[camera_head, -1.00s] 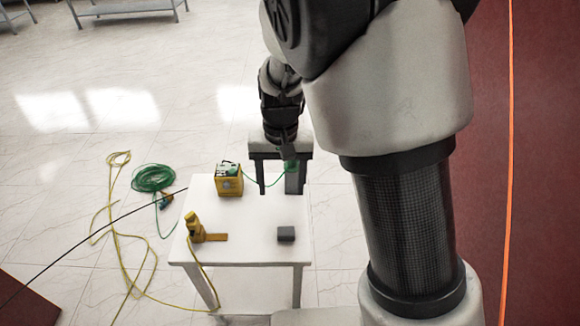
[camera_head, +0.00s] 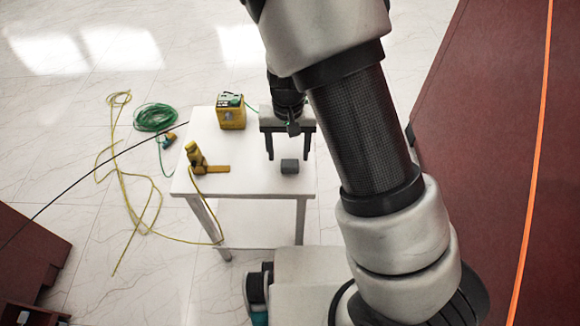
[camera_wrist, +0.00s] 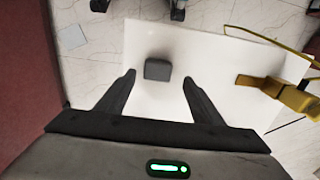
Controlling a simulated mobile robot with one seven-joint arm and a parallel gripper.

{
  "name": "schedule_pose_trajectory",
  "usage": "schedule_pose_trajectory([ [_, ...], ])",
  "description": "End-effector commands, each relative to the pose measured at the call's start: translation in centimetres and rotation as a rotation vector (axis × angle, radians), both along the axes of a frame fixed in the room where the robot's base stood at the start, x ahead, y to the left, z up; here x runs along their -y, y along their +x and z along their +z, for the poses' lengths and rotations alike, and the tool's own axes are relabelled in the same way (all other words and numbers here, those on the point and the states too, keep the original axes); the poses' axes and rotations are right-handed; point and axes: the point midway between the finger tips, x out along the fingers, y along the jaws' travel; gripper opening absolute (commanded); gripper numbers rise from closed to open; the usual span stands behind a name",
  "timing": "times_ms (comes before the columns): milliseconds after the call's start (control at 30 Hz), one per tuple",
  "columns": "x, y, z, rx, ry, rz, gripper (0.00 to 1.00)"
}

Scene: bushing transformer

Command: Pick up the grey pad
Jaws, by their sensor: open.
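The grey pad (camera_head: 289,166) is a small dark grey block lying on the white table (camera_head: 240,182), near its right front side. It also shows in the wrist view (camera_wrist: 158,69), beyond my fingertips and roughly between their lines. My gripper (camera_head: 289,158) is open and empty, with its two fingers pointing down above the table around the pad's place in the head view. In the wrist view my gripper (camera_wrist: 159,76) has its fingers spread wide apart, wider than the pad. The pad looks apart from both fingers.
A yellow tool (camera_head: 198,160) with a yellow cable stands on the table to the left of the pad. A yellow box device (camera_head: 231,112) stands at the back. A green cable coil (camera_head: 155,117) lies on the floor. A dark red surface (camera_head: 480,130) is at right.

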Motion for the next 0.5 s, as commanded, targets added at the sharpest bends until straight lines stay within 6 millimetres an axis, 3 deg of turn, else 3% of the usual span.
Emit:
schedule_pose_trajectory([
  [33, 0.3, -0.2, -1.3, -0.004, -0.002, -0.002, 0.61],
  [200, 0.5, -0.3, -3.5, -0.002, -0.001, 0.0, 0.61],
  [500, 0.4, -0.2, -3.9, 0.0, -0.001, 0.0, 0.61],
])
